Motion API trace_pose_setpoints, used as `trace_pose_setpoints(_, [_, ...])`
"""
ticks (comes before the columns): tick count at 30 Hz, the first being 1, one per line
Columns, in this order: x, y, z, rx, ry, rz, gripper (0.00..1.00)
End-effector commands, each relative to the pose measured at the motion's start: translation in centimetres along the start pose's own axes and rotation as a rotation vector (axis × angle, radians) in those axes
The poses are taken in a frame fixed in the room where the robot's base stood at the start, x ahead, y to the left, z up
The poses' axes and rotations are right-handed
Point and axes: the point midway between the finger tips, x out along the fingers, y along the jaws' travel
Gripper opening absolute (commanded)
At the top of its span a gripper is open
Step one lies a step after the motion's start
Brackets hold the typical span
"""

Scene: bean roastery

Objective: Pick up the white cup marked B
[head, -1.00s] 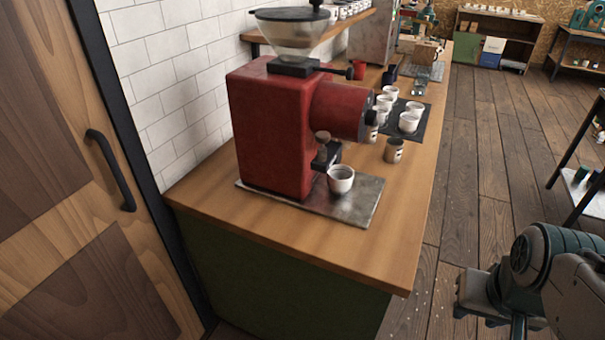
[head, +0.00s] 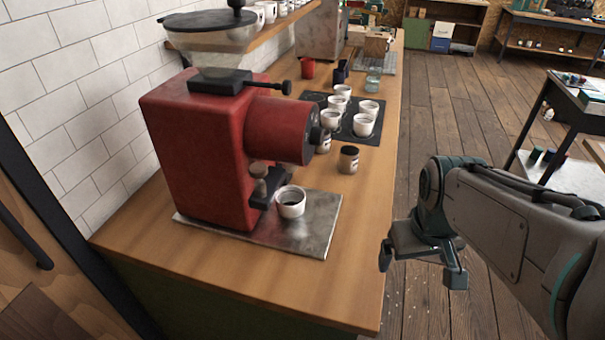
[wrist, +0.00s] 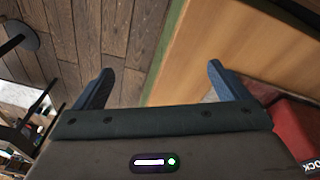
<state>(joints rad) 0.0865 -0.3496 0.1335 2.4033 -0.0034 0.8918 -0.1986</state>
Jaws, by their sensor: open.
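Several white cups (head: 364,124) stand on a black mat (head: 374,141) on the wooden counter, behind the red grinder. Another white cup (head: 291,201), with dark contents, stands on the metal plate under the grinder's spout. I cannot read a letter B on any cup, so I cannot tell which one is marked. My gripper (head: 421,268) is open and empty, off the right edge of the counter over the floor.
The red grinder (head: 200,150) stands on a metal plate (head: 310,238) at the left of the counter (head: 345,220). A dark-lidded jar (head: 348,160) stands in front of the mat. A dark table (head: 580,105) is at right. The floor (head: 440,115) between is clear.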

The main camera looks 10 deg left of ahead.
Motion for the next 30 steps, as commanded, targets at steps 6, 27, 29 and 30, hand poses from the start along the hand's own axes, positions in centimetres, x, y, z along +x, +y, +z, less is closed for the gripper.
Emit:
trace_pose_setpoints(6, [3.4, -1.0, -5.9, -0.346, -0.082, -0.053, 0.95])
trace_pose_setpoints(27, [12.8, -6.3, -21.3, -1.198, 0.255, -0.537, 0.95])
trace_pose_setpoints(29, [12.9, -6.3, -22.1, -1.227, 0.300, -0.555, 0.95])
trace_pose_setpoints(30, [12.9, -6.4, -22.5, -1.242, 0.325, -0.564, 0.95])
